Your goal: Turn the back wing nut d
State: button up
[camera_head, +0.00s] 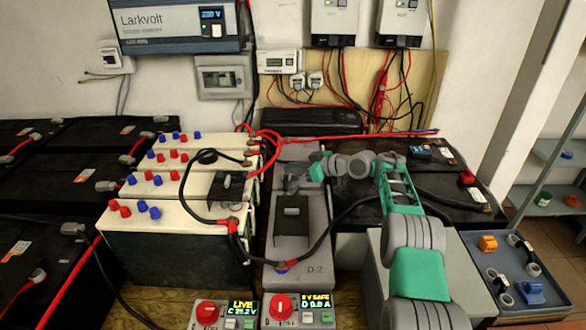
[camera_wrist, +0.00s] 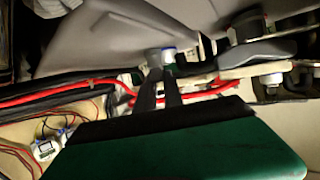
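The grey battery marked D-2 (camera_head: 305,255) stands in the middle of the head view. Its front terminal (camera_head: 283,267) has a blue ring and a cable on it. The back end of the battery is partly hidden by my gripper (camera_head: 292,182), which reaches in from the right, low over it. In the wrist view, the two dark fingers of my gripper (camera_wrist: 162,75) lie close together with a narrow gap. Their tips are at or just in front of a small silver and blue terminal fitting (camera_wrist: 159,56) beside the grey battery body. The wing nut itself is too small to make out, and I cannot tell contact.
Cream batteries (camera_head: 160,215) with red and blue caps stand close on the left. Red cables (camera_head: 330,138) run behind the back end. A black cable (camera_head: 335,225) loops across the D-2 battery's right side. Two red-knobbed boxes (camera_head: 282,305) stand in front. A tray (camera_head: 490,262) is at right.

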jog(key=o, duration=0.4)
jog(key=v, duration=0.7)
jog(key=shift+s+d+r+p, duration=0.2)
jog(key=shift+d+p, duration=0.1)
jog(key=shift+c, duration=0.3)
